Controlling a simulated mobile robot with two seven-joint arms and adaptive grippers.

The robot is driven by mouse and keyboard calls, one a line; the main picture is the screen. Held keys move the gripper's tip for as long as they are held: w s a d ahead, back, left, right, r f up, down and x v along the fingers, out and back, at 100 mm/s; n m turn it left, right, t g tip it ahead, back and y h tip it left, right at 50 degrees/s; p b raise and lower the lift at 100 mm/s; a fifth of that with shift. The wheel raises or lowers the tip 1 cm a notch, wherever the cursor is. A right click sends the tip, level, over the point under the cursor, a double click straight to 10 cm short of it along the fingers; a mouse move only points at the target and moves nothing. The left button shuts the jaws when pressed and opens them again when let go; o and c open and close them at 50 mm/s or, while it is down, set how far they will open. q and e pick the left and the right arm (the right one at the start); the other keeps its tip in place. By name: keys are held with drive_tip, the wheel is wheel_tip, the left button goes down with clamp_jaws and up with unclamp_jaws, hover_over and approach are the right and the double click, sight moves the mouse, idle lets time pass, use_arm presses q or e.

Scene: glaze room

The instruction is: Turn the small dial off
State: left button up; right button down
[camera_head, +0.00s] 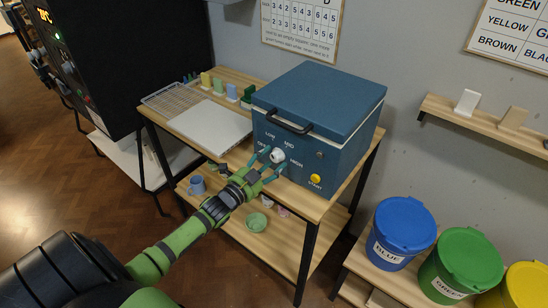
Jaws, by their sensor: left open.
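The small white dial (277,155) is on the front of a blue box-shaped kiln (318,110). Labels LOW, MID and HIGH are readable around it, and a further label at its left is partly covered. My left gripper (271,159) is at the kiln's front with its fingers open, one on the upper left of the dial and one below it. I cannot tell whether the fingers touch the dial. The dial's pointer direction is too small to read. My right gripper is not in view.
A yellow START button (315,178) is right of the dial. The kiln stands on a wooden table (301,200) beside a pale board (212,126) and a wire rack (172,99). A blue mug (197,185) and green bowl (256,222) sit on the lower shelf. Lidded buckets stand right.

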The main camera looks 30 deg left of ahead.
use_arm(q)
drive_tip(key=shift+w+d, duration=0.1)
drive_tip(key=shift+w, duration=0.75)
drive_tip(key=c, duration=1)
drive_tip(key=shift+n, duration=0.4)
drive_tip(key=n, duration=0.5)
drive_tip(key=shift+n+p, duration=0.3)
drive_tip(key=shift+p, duration=0.05)
drive_tip(key=n, duration=0.5)
drive_tip(key=shift+n, duration=0.3)
drive_tip(key=o, duration=1)
